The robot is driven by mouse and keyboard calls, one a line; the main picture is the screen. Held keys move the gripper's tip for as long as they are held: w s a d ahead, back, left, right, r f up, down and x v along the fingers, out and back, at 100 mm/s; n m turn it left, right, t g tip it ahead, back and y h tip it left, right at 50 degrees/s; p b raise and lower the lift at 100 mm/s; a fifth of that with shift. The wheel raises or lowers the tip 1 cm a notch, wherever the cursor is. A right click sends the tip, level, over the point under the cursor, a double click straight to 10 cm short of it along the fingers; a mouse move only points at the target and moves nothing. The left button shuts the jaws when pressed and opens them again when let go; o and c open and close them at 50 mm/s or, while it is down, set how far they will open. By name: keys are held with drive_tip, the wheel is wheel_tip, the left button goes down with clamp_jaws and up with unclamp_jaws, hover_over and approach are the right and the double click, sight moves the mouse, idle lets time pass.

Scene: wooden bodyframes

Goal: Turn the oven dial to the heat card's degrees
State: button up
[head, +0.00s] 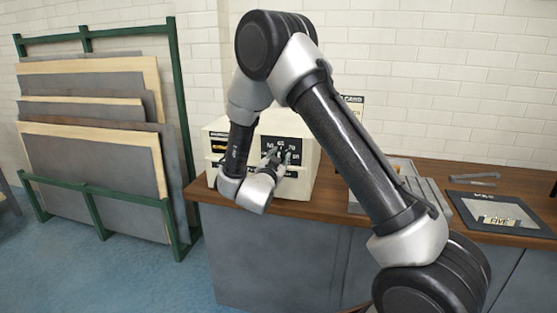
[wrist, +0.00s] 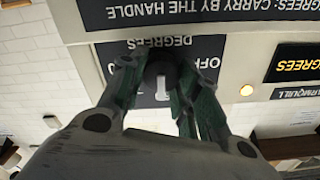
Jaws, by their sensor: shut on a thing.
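The oven (head: 305,165) is a cream box on the wooden counter against the wall. Its black dial panel (head: 297,145) faces me, partly hidden by my gripper. In the wrist view, upside down, the panel (wrist: 210,47) shows "DEGREES" and "OFF". My gripper (head: 275,158) is at the panel, its fingers shut on the dark round dial (wrist: 160,70), also in the wrist view (wrist: 155,85). The dial's exact setting cannot be read. The heat card (head: 352,100) stands behind my arm, mostly hidden, its degrees unreadable. A lit display (wrist: 295,65) reads "DEGREES"; its number is out of frame.
A grey tray (head: 432,196) and a dark board marked "FIVE" (head: 475,210) lie on the counter to the right. A green rack (head: 178,110) with several panels stands at the left. Blue floor (head: 110,275) is open in front of the rack.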

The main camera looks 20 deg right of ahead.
drive_tip(key=shift+m, duration=0.3)
drive_tip(key=o, duration=1)
drive_tip(key=shift+s, duration=0.15)
drive_tip(key=v, duration=1.1)
drive_tip(key=shift+s+a, duration=0.2)
drive_tip(key=shift+s, duration=0.15)
drive_tip(key=shift+a, duration=0.1)
